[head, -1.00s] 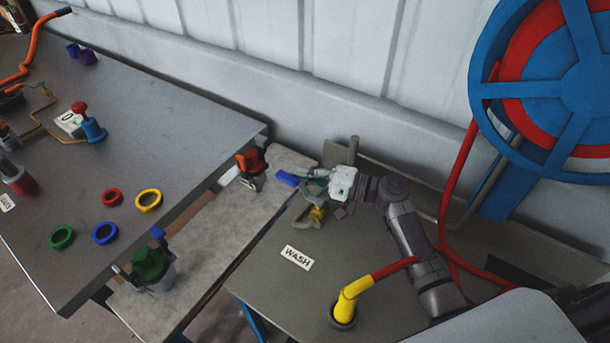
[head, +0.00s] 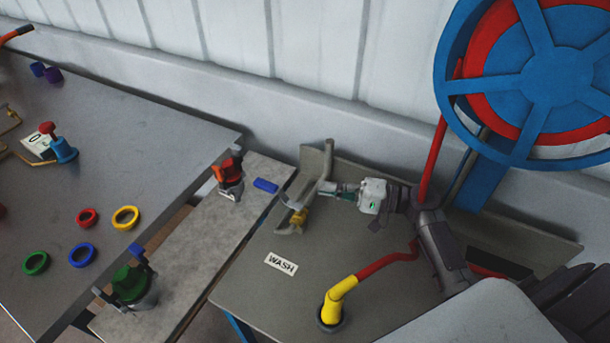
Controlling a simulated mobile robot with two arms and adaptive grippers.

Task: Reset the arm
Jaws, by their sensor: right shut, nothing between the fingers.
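My right gripper (head: 338,191) shows over the back of the wash table, its arm coming in from the right. Its fingers point left and are shut with nothing between them. The fingertips are close to an upright grey pipe (head: 326,160) and a grey fixture with a yellow part (head: 298,217); I cannot tell whether they touch. A blue bar (head: 265,185) lies left of the gripper, clearly apart from it. My left gripper is not in view.
The wash table (head: 255,293) carries a WASH label (head: 281,264) and a yellow nozzle (head: 338,300) on a red hose. A hose reel (head: 555,70) stands back right. A grey bench (head: 130,130) with coloured rings and a lower shelf with two canisters are left.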

